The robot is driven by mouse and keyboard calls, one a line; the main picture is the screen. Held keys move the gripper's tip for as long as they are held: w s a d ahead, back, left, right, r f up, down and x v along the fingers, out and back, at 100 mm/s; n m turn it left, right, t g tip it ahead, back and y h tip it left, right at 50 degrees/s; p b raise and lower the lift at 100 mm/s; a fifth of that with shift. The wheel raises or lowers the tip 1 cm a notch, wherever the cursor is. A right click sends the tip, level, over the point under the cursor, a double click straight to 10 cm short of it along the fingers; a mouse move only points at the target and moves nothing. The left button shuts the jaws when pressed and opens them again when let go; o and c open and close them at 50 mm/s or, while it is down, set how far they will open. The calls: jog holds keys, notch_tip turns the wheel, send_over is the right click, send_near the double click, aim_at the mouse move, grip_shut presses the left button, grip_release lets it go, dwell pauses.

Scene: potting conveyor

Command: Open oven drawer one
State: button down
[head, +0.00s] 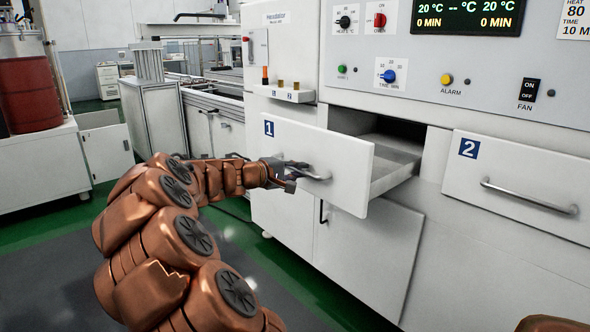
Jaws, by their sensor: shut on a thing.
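Oven drawer one (345,161) is a white drawer front with a blue "1" label at its upper left. It stands pulled out from the oven, and its inner tray (396,165) shows behind the front. The inside looks empty where it is visible. My gripper (300,174) is at the drawer's handle (318,178) and shut on it. My arm reaches in from the lower left, and the gripper hides the left part of the handle.
Drawer two (520,187) is shut at the right. The control panel (440,80) with knobs and a display is above. A lower cabinet door (370,250) is below drawer one. A red drum (30,95) stands far left. Green and grey floor is clear around my arm.

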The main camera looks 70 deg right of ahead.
dwell(0.3)
jog(key=c, duration=1.2)
grip_release()
jog(key=shift+a, duration=0.1)
jog(key=v, duration=1.2)
jog(key=shift+r, duration=0.1)
